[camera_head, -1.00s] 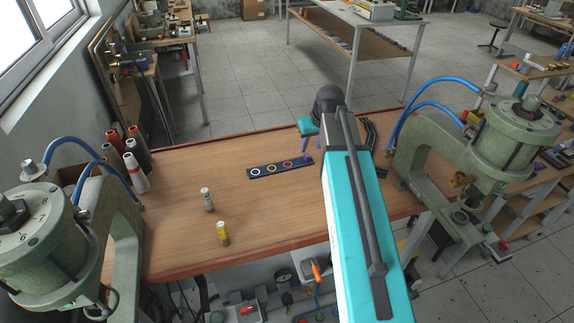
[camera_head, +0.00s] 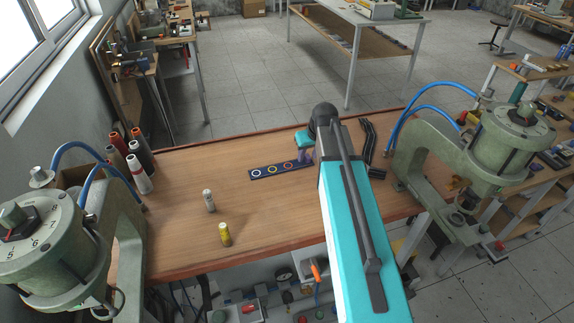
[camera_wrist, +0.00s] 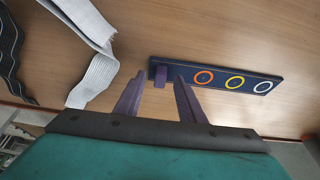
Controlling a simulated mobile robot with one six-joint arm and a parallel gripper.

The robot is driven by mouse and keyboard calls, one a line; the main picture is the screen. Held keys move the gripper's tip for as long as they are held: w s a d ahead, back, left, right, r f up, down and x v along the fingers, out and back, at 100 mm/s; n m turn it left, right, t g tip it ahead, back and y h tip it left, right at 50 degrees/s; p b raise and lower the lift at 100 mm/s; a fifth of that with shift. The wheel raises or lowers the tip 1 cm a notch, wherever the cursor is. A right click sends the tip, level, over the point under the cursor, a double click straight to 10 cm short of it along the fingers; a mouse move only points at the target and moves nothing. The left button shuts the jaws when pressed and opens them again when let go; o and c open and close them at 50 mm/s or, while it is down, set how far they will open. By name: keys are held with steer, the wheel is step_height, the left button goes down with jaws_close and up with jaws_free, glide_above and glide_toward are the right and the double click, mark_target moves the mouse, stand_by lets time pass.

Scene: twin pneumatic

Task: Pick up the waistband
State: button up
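A white ribbed band (camera_wrist: 95,72), which looks like elastic waistband, lies folded on the wooden table at the left of the wrist view. A black band with pale stripes (camera_wrist: 10,58) lies beside it at the left edge. In the head view black strips (camera_head: 369,143) lie to the right of my arm; the white band is hidden there, probably by my arm. My gripper (camera_wrist: 160,78) has its purple fingers apart. It is to the right of the white band in the wrist view, and its tips are close to the end of a dark blue board.
The dark blue board (camera_head: 266,172) carries white, yellow and orange rings. Two small cylinders, one grey (camera_head: 209,201) and one yellow (camera_head: 225,234), stand on the table. Green presses stand left (camera_head: 60,250) and right (camera_head: 440,150). Thread cones (camera_head: 140,175) stand at the left.

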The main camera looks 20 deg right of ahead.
steer(key=shift+c, duration=0.2)
stand_by(0.4)
jaws_close()
steer(key=shift+r, duration=0.1)
steer(key=shift+r+b, duration=0.85)
steer(key=shift+r, duration=0.6)
steer(key=shift+s+r, duration=0.15)
steer(key=s+b, duration=0.1)
steer(key=s, duration=0.2)
steer(key=s+a+b, duration=0.1)
steer(key=s, duration=0.2)
steer(key=s+a+r+b, duration=0.1)
steer(key=s, duration=0.3)
steer(key=shift+s+a+f+b, duration=0.1)
steer(key=shift+s+b, duration=0.05)
steer(key=shift+b, duration=0.9)
steer(key=b, duration=0.4)
steer(key=shift+s, duration=0.35)
